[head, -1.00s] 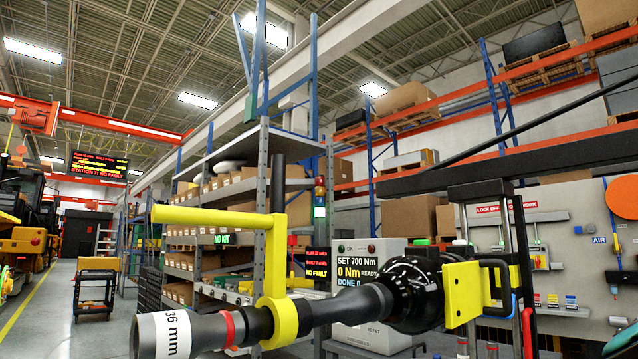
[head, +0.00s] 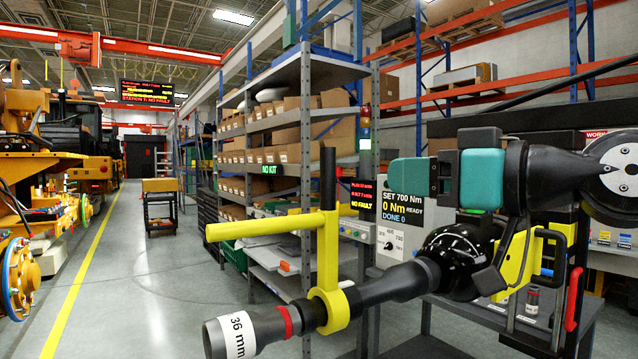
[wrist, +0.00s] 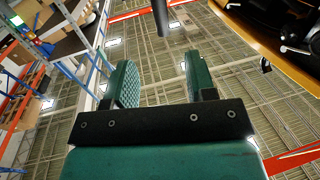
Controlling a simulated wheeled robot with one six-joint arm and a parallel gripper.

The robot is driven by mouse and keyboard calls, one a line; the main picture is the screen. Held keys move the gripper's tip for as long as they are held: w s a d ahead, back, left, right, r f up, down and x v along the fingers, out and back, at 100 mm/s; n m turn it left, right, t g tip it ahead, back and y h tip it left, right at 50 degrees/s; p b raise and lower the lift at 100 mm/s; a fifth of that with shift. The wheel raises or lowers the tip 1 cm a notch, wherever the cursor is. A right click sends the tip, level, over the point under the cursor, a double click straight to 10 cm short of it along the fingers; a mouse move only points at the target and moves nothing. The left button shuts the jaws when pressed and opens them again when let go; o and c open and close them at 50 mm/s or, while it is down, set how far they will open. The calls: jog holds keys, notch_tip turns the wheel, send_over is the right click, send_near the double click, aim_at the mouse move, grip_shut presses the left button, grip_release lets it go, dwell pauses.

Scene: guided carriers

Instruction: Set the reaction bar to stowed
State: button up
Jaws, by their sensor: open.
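The reaction bar is a yellow arm (head: 262,227) with a collar around the dark tool and an upright black-tipped post (head: 328,180). The yellow arm points left, roughly level. The tool (head: 395,285) has a socket marked 36 mm (head: 238,335) at its lower left end. My gripper (head: 405,182) is open and empty, right of the post and apart from it, above the tool. In the wrist view its two green fingers (wrist: 160,75) are spread, and a dark rod tip (wrist: 160,18), likely the post, shows beyond the gap.
A controller screen (head: 404,207) reads SET 700 Nm, 0 Nm, READY, DONE 0, partly behind my gripper. Shelves with boxes (head: 290,140) stand behind the tool. A yellow machine (head: 35,200) stands at far left.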

aim_at(334, 171)
jog(key=p+x, duration=0.3)
jog(key=x, duration=1.1)
jog(key=shift+w+a+r, duration=0.2)
jog(key=shift+w+a, duration=0.05)
jog(key=shift+a, duration=0.05)
jog(key=shift+w+a+f, duration=0.15)
jog(key=shift+w+a, duration=0.25)
jog(key=shift+w, duration=0.05)
grip_shut()
